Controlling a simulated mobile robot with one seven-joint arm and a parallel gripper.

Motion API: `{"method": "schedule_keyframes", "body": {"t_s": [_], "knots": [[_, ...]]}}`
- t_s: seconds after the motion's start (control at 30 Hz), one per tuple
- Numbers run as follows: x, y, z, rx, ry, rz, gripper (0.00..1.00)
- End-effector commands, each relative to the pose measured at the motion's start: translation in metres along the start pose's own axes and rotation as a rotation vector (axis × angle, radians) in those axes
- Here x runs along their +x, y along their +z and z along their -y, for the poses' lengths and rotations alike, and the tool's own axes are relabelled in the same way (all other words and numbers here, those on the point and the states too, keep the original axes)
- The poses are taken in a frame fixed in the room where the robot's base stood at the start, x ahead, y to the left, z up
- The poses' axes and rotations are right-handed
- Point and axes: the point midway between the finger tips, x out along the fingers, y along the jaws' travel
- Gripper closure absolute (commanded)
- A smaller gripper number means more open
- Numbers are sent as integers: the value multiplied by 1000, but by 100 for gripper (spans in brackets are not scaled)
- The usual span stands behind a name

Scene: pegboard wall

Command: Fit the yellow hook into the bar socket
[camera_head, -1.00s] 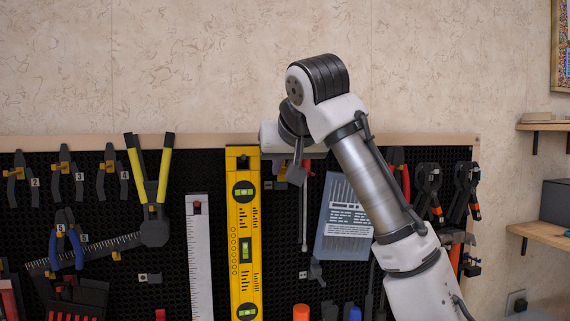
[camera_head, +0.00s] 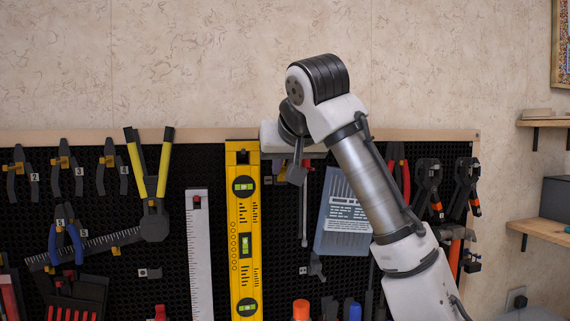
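My arm reaches up from the lower right and bends down to the pegboard. My gripper (camera_head: 297,165) is at its end, against the board's upper middle, right of the yellow level. The wrist covers most of it, so its fingers and anything between them cannot be made out. Several small yellow hooks show on the left, one under the dark ruler (camera_head: 117,250) and others at the pliers (camera_head: 63,161). I cannot tell which is the task's yellow hook. Small grey metal fittings sit on the board (camera_head: 150,273), with another right of the level (camera_head: 303,270). Neither is clearly the bar socket.
The yellow level (camera_head: 244,230) and white ruler (camera_head: 199,255) hang left of my gripper. A blue-grey packet (camera_head: 343,215) and dark clamps (camera_head: 427,185) hang to its right. Tool handles, one orange (camera_head: 300,310), stand below. Wooden shelves (camera_head: 545,228) are at far right.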

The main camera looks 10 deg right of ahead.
Motion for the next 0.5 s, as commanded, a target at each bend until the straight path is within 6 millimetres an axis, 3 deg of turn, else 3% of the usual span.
{"method": "schedule_keyframes", "body": {"t_s": [0.03, 0.2, 0.5], "knots": [[0, 0, 0, 0, 0, 0, 79], [0, 0, 0, 0, 0, 0, 60], [0, 0, 0, 0, 1, 0, 60]]}}
